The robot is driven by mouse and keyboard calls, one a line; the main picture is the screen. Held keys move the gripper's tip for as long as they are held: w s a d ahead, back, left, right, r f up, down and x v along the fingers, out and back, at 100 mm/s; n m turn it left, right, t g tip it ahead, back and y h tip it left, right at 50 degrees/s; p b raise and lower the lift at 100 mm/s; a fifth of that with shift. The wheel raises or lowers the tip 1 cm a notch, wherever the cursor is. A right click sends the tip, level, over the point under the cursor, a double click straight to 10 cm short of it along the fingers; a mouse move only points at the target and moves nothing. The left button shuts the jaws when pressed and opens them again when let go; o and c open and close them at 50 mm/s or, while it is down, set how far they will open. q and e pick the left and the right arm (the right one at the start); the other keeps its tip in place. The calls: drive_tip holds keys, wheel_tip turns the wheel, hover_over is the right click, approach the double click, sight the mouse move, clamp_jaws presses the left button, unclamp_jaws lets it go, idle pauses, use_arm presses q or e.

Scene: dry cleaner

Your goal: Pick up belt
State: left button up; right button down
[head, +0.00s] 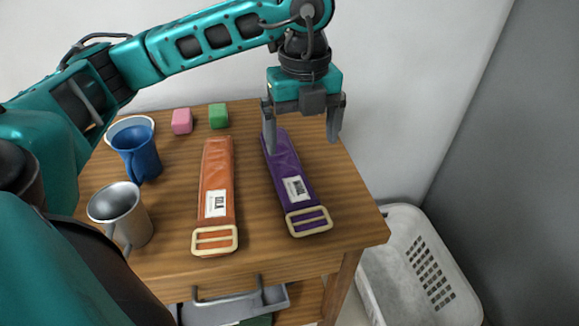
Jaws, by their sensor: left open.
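Two belts lie flat on the wooden table, each with a pale buckle towards the front edge and a white label. The orange belt (217,180) is in the middle of the table. The purple belt (284,169) is to its right. My left gripper (303,140) is open and empty, pointing down over the far end of the purple belt. Its left finger overlaps that end in the picture; I cannot tell whether it touches. The right gripper is not in view.
On the wooden table (180,256) stand a blue mug (138,152) and a metal mug (120,212) at left. A pink block (181,121), a green block (218,116) and a white plate (127,122) are at the back.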

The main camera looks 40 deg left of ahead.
use_arm(q)
hover_over(295, 187)
drive_tip(key=f, duration=0.6)
drive_tip(key=shift+w+d, duration=0.2)
drive_tip(key=shift+d, duration=0.15)
drive_tip(key=shift+f, duration=0.5)
drive_tip(key=f, duration=0.3)
drive_tip(key=shift+s+a+f+b, duration=0.25)
drive_tip(key=shift+a+f+b, duration=0.05)
drive_tip(key=shift+f, duration=0.55)
drive_tip(key=shift+c, duration=0.5)
drive_tip(key=c, duration=1.1)
drive_tip(key=shift+r, duration=0.2)
